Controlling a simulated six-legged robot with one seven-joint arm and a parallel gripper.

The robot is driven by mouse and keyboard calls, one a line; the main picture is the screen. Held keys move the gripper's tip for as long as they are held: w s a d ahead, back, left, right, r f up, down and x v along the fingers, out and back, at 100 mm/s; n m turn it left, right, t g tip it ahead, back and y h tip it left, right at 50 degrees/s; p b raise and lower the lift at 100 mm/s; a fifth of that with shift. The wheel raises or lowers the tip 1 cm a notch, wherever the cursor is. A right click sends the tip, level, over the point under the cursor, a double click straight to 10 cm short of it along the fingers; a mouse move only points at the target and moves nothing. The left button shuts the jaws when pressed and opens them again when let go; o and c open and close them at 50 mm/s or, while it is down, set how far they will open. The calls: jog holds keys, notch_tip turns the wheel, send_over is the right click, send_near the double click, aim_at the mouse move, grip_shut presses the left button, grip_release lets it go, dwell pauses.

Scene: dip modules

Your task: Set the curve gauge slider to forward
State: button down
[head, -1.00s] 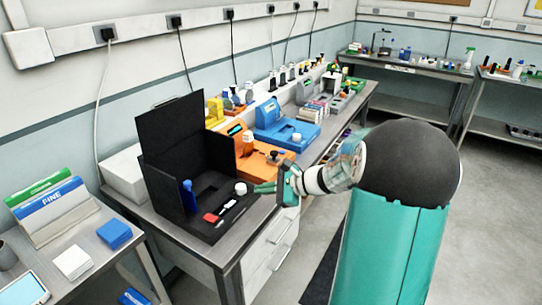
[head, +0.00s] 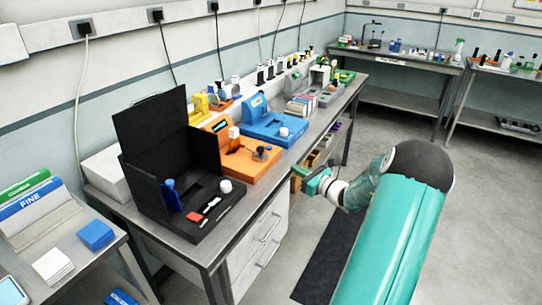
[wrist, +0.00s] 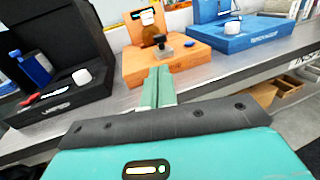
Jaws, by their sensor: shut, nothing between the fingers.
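I cannot tell which part is the curve gauge slider. My gripper (head: 308,180) is shut and empty, in front of the bench's front edge; its green fingers (wrist: 158,88) point at the orange module in the wrist view. The orange module (head: 248,167) has a small screen, a white block and a dark knob on its deck, and also shows in the wrist view (wrist: 180,67). The black module (head: 205,225), left of it, has a tall back panel, a blue lever (head: 171,196), a red piece and a white knob (head: 225,185).
A blue module (head: 272,129) stands beyond the orange one, with more modules behind it. A side table at left holds a blue block (head: 95,236) and white cards (head: 53,265). Drawers (head: 262,240) sit under the bench. The floor at right is open.

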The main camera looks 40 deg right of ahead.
aim_at(259, 151)
jog(key=w, duration=0.9)
jog(key=w+a, duration=0.1)
jog(key=w, duration=0.4)
jog(key=shift+w, duration=0.1)
jog(key=w, duration=0.1)
jog(key=w+a, duration=0.1)
jog(key=w, duration=0.2)
jog(key=shift+w+a, duration=0.25)
jog(key=shift+a, duration=0.15)
jog(key=shift+w+r, duration=0.1)
